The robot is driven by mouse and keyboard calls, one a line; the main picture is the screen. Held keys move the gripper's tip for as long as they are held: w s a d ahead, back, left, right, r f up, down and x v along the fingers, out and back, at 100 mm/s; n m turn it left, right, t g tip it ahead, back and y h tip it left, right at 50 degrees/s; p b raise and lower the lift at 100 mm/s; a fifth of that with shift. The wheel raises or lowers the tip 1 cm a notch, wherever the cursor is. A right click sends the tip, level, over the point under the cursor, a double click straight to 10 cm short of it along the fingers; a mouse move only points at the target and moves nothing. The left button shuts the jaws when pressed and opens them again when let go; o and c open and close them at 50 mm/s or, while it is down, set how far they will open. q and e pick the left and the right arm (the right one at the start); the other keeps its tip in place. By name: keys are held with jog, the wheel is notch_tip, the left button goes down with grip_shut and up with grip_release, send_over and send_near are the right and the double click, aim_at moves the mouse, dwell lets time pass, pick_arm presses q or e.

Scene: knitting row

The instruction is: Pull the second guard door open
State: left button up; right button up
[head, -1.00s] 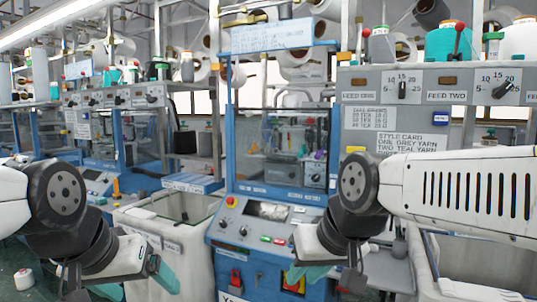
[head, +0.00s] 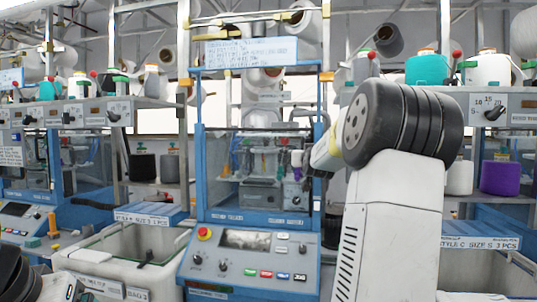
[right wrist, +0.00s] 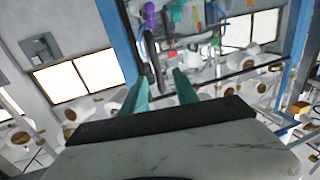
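The guard door (head: 250,150) is a clear panel on the blue-framed machine in the middle of the head view. It looks shut, with tools and a grey box visible behind it. In the right wrist view, its blue frame (right wrist: 120,40) runs past a dark curved handle (right wrist: 152,52). My right gripper (right wrist: 161,86) is open, its teal fingers apart, with the handle between them in the picture. I cannot tell whether they touch it. My left gripper is out of view; only part of that arm shows.
Below the door is a sloped control panel (head: 248,258) with knobs and coloured buttons. An open grey bin (head: 80,262) stands to its left. Another blue machine (head: 22,215) stands at far left. A shelf with yarn cones (head: 427,66) is at upper right.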

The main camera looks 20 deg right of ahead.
jog(key=x, duration=0.8)
jog(key=shift+d+r, duration=0.15)
jog(key=shift+d, duration=0.15)
grip_shut()
dwell(1.1)
